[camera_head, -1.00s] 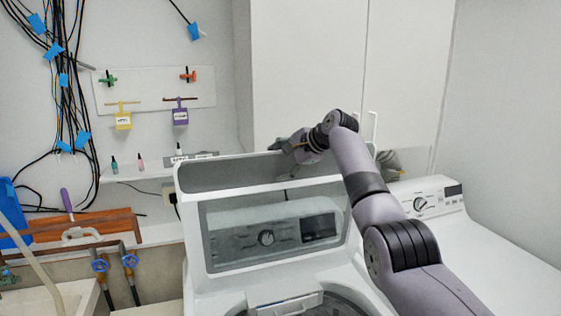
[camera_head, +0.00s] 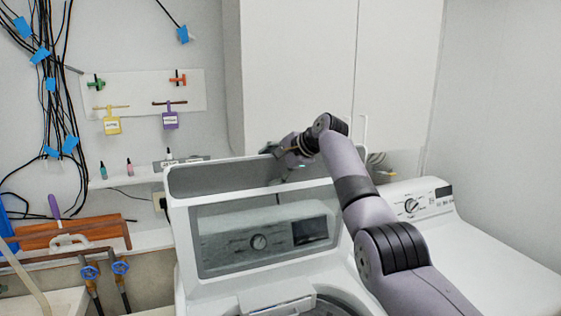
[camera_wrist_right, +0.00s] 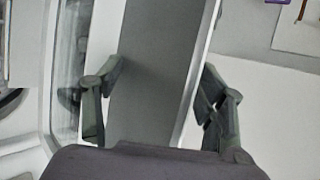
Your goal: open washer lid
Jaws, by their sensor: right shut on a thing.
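The washer lid (camera_head: 176,212) stands raised and upright on the white washer, with a grey upper strip and a clear window through which a knob and display show. The open tub rim (camera_head: 335,306) shows below it. My right gripper (camera_head: 277,158) is at the lid's top edge. In the right wrist view, the two fingers of my right gripper (camera_wrist_right: 160,85) straddle the grey strip of the lid (camera_wrist_right: 150,75), one on each side, shut on it. The exact finger contact is partly hidden. My left gripper is in neither view.
A second white machine (camera_head: 480,245) with a knob panel stands at the right. Tall white cabinets (camera_head: 295,75) are behind the lid. A shelf (camera_head: 135,175) with small bottles, blue valves (camera_head: 120,267) and hanging cables (camera_head: 50,90) are at the left.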

